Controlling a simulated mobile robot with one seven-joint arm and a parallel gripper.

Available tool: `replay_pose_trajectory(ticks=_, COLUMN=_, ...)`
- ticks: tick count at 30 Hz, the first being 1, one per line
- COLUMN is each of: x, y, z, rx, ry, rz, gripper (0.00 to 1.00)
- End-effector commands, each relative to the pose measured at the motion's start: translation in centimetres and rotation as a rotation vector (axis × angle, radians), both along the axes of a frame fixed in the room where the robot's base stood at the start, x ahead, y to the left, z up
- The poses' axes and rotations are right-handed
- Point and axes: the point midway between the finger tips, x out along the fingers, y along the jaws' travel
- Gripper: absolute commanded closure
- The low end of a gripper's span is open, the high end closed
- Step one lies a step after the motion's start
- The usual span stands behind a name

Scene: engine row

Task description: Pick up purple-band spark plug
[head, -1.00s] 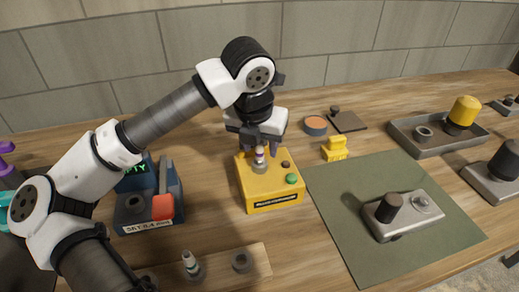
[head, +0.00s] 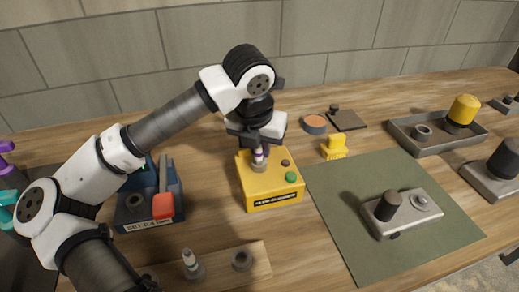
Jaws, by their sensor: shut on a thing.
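The purple-band spark plug (head: 260,156) stands upright in the top of the yellow box (head: 271,189), with its purple band and white part showing. My gripper (head: 260,147) is directly above the box, pointing down, with its fingers shut on the upper part of the plug. The fingers hide part of the plug, and its lower end is hidden in the dark socket on the box.
A wooden strip (head: 222,275) at the front holds another spark plug (head: 190,263) and a socket. A blue device with a red handle (head: 163,205) stands left of the box. A green mat (head: 350,250) with a grey metal block (head: 403,212) lies right.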

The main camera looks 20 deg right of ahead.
Motion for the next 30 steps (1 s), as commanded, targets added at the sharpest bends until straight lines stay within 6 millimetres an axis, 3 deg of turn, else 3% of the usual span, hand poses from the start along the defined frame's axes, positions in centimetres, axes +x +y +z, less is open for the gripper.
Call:
replay_pose_trajectory(ticks=5, x=0.0, y=0.0, z=0.6, rx=0.002, ry=-0.001, rz=0.001, gripper=1.00)
replay_pose_trajectory(ticks=11, x=0.0, y=0.0, z=3.3, rx=0.001, ry=-0.004, rz=0.001, gripper=1.00)
replay_pose_trajectory(ticks=24, x=0.0, y=-0.1, z=14.9, rx=0.000, ry=-0.004, rz=0.001, gripper=1.00)
replay_pose_trajectory(ticks=30, x=0.0, y=0.0, z=18.4, rx=0.000, ry=-0.001, rz=0.000, gripper=1.00)
